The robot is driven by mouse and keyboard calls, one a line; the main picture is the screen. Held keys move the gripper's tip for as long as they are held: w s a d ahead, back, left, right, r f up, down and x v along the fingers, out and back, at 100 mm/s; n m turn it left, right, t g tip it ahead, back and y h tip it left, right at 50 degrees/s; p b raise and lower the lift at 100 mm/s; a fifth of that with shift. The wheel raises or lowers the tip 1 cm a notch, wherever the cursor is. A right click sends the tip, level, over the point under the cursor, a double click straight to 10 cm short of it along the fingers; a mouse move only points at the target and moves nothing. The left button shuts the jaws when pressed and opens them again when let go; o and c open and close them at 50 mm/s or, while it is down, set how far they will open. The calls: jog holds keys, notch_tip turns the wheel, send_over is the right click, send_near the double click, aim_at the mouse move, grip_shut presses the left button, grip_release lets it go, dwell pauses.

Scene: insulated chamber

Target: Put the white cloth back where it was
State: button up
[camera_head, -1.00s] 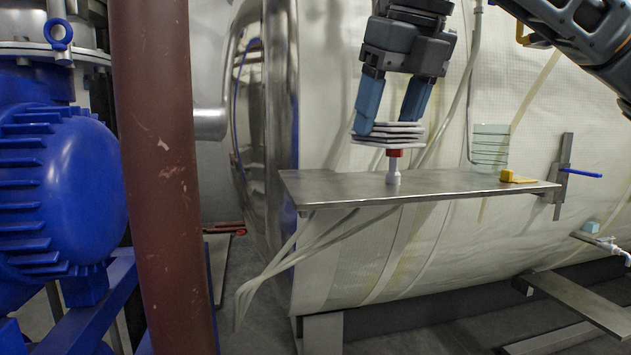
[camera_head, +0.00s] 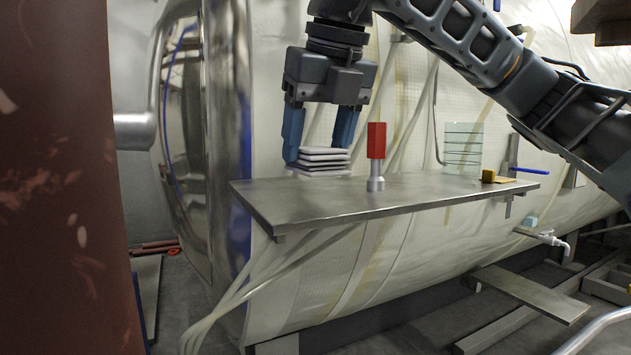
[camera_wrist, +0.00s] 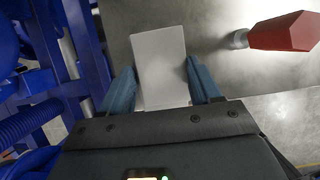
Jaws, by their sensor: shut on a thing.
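The white cloth (camera_head: 322,160) is a folded, layered stack between the two blue fingers of my gripper (camera_head: 320,155). In the head view it is low over the left part of the metal shelf (camera_head: 300,212); I cannot tell whether it touches the surface. In the wrist view the cloth (camera_wrist: 160,65) is a pale rectangle between the fingertips of my gripper (camera_wrist: 162,85), which is shut on it. The tool with a red handle (camera_head: 376,142) and a metal base stands upright on the shelf, just right of the cloth.
A blue-handled lever (camera_head: 530,170) is at the right end. A brown column (camera_head: 65,180) rises at the left. The shelf's middle is clear.

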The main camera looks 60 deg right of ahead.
aim_at(322, 148)
jog(key=shift+f+b, duration=0.55)
jog(key=shift+f, duration=1.3)
jog(key=shift+f, duration=0.15)
jog(key=o, duration=1.2)
jog(key=p+v, duration=0.5)
jog(key=v, duration=0.7)
jog(key=shift+r, duration=0.25)
